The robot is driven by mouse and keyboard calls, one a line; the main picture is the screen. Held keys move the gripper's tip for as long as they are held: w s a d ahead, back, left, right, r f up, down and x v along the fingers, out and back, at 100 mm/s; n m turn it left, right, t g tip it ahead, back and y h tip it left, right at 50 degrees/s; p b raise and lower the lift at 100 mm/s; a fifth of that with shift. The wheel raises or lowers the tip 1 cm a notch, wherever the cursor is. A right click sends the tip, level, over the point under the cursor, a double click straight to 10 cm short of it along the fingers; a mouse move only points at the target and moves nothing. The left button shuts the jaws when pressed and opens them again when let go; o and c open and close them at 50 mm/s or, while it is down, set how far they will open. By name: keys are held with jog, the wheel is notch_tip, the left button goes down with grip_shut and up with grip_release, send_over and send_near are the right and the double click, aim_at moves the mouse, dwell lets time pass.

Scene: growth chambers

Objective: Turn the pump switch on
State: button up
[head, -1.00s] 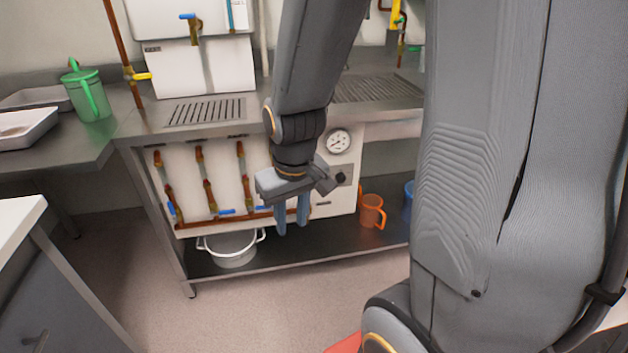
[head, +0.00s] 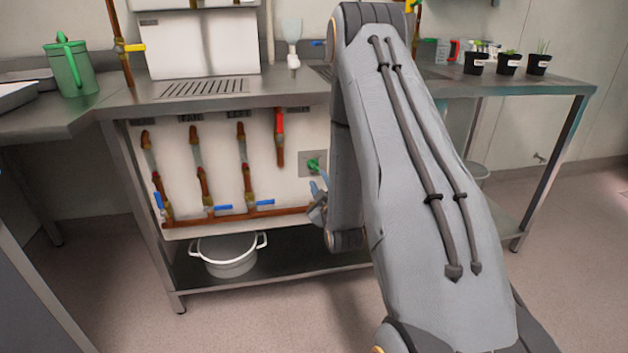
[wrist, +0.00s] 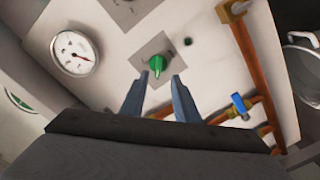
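A green knob (head: 314,165) on a grey plate, seemingly the pump switch, sits on the white pipe panel under the counter. In the wrist view the green knob (wrist: 157,64) lies just beyond the fingertips, roughly centred between them. My gripper (head: 319,180) is close in front of the panel, just below and right of the knob in the head view. In the wrist view my gripper (wrist: 158,80) has its two fingers apart with nothing between them. I cannot tell whether a fingertip touches the knob. No label on the plate is readable.
Copper pipes with blue-handled valves (head: 265,203) run left of the knob. A round dial gauge (wrist: 75,53) and another grey plate (wrist: 132,8) show nearby in the wrist view. A white pot (head: 228,256) stands on the lower shelf. The counter edge overhangs the panel.

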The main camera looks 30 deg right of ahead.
aim_at(315, 169)
jog(key=shift+b+x, duration=0.6)
jog(key=shift+x, duration=3.35)
jog(key=shift+d, duration=0.1)
jog(key=shift+c, duration=0.4)
grip_shut()
